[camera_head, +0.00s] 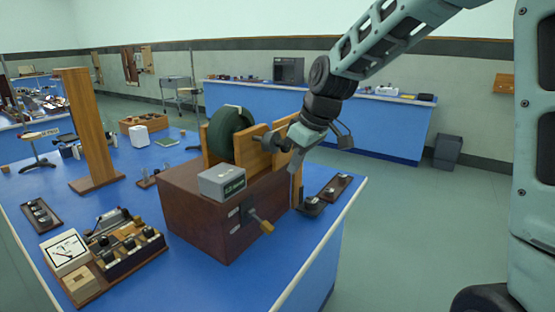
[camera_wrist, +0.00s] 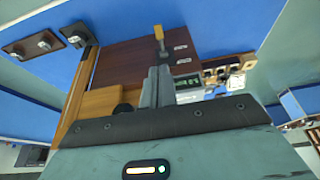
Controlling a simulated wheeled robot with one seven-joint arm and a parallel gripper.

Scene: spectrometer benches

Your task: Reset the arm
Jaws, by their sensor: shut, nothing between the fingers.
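My gripper (camera_wrist: 158,88) is shut with nothing between its fingers. In the wrist view its fingers point toward the brown wooden box (camera_wrist: 128,58) with a small lever (camera_wrist: 159,36). In the head view my arm reaches in from the upper right, and its end is beside the wooden uprights on the brown box (camera_head: 190,205). A dark green wheel (camera_head: 231,132) stands between the uprights. A grey meter box (camera_head: 222,181) sits on the box's near top edge.
The blue bench (camera_head: 130,208) holds a tall wooden post (camera_head: 88,128), a dial meter board (camera_head: 105,258) and small switch blocks (camera_head: 40,215). Another blue bench (camera_head: 375,125) stands along the back wall. A grey bin (camera_head: 447,151) is on the floor. The floor right of the bench is clear.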

